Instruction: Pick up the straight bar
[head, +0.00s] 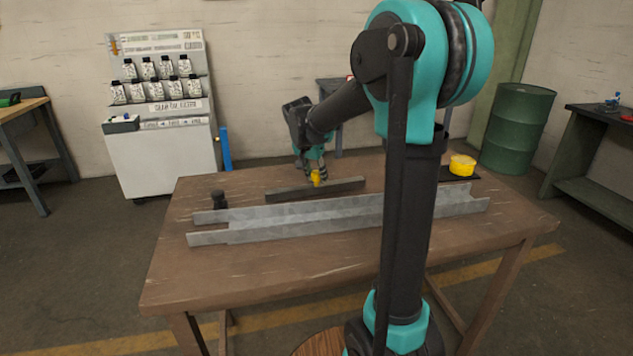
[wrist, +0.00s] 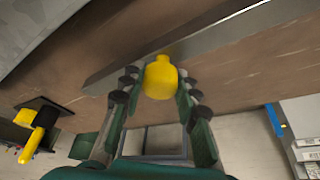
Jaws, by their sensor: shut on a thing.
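The straight bar (head: 342,186) is a long dark grey strip across the back half of the wooden table, with a yellow knob (head: 316,177) near its middle. My gripper (head: 313,170) comes down over the knob from behind. In the wrist view, my gripper's fingers (wrist: 160,85) are closed on either side of the yellow knob (wrist: 160,78), and the bar (wrist: 210,48) runs diagonally just beyond the fingertips. I cannot tell whether the bar touches the table.
A long grey metal channel (head: 300,223) lies in front of the bar on the table (head: 250,275). A yellow part (head: 462,165) sits at the back right. The table's front is clear.

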